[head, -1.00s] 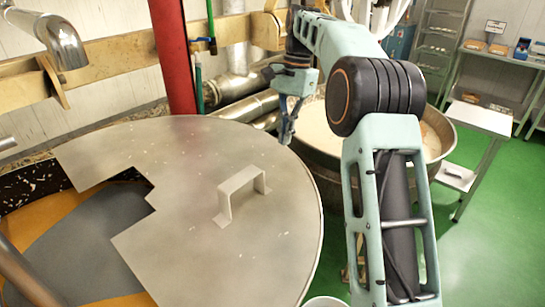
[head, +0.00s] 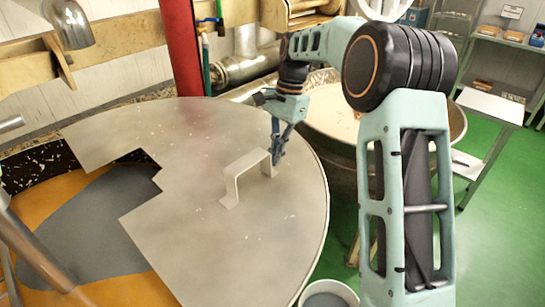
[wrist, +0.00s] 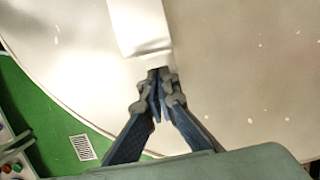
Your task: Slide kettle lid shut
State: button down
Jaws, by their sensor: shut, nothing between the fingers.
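The kettle lid (head: 240,240) is a flat grey metal disc with a stepped cutout at its left. It covers the right part of the kettle. Through the gap at the left the kettle's inside (head: 85,215) shows, orange and grey. A bracket-shaped metal handle (head: 247,172) stands up on the lid. My gripper (head: 277,158) is shut and empty, fingers down, close to the handle's far right end. In the wrist view the shut fingertips (wrist: 158,75) appear right at the end of the handle (wrist: 140,25); I cannot tell whether they touch.
A red post (head: 184,45) stands behind the lid. A second round pan (head: 335,120) lies beyond my arm. A bucket (head: 328,293) stands at the front, beside the lid's edge. Shelves (head: 500,60) stand at the back right over green floor.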

jog(key=shift+s+a, duration=0.5)
jog(key=shift+s+a, duration=0.1)
jog(key=shift+s+a, duration=0.2)
jog(key=shift+a, duration=0.05)
jog(key=b, duration=0.2)
send_near(185, 234)
jog(key=x, duration=0.5)
jog(key=shift+s, duration=0.1)
